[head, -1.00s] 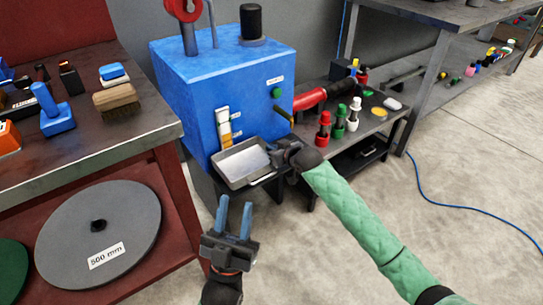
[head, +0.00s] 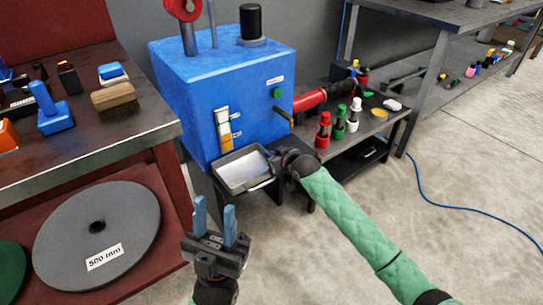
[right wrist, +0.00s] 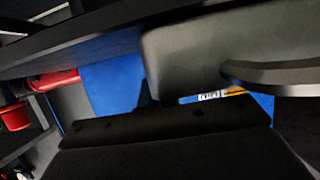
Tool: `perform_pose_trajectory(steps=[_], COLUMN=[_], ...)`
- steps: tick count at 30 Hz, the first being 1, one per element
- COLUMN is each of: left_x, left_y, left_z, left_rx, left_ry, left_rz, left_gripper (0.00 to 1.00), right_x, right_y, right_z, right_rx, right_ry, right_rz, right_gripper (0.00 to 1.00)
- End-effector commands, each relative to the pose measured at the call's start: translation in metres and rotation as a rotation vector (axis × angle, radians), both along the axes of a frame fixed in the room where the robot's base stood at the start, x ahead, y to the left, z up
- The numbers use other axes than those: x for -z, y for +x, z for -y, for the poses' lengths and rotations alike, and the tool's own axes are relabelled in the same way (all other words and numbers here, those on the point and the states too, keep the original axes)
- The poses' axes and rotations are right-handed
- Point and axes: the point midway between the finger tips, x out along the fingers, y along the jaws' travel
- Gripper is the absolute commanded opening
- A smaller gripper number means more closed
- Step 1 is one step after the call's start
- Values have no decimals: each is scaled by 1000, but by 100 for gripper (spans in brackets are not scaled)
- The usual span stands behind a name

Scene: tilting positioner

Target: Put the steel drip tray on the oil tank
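The oil tank is a blue box (head: 225,80) with a red ring handle and a black cap on top. The steel drip tray (head: 228,187) is a shallow grey pan in front of the tank's lower face; whether it touches the tank is unclear. My right gripper (head: 277,163) is at the tray's right rim and appears shut on it; its fingertips are partly hidden. In the right wrist view the tray (right wrist: 190,50) is close, with a dark finger across it. My left gripper (head: 215,222) is open and empty, below and left of the tray, its blue fingers pointing up.
A red-framed workbench (head: 90,145) with brushes and a blue tool stands left, a large grey disc (head: 120,220) below. A low dark table (head: 375,130) with red, green and white-capped bottles is right of the tank. A blue cable (head: 460,204) lies on the floor.

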Motion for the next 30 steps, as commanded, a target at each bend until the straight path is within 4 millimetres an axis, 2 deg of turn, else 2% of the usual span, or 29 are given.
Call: perform_pose_trajectory(steps=[7,9,11,23,25,30], left_x=[3,4,5,5,-1,26], left_y=[5,5,5,3,0,25], left_z=[1,1,1,1,0,9], left_rx=[0,0,0,0,1,5], left_ry=[8,9,9,5,-1,30], left_rz=[-20,-23,-23,-15,-2,-133], left_gripper=[36,36,36,36,36,36], right_x=[1,2,2,0,-3,-10], right_y=[0,0,0,0,-4,-18], right_z=[0,0,0,0,3,14], right_rx=[0,0,0,0,0,0], right_ry=[1,0,0,0,-1,0], right_rz=[1,0,0,0,1,0], right_gripper=[0,15,25,25,25,25])
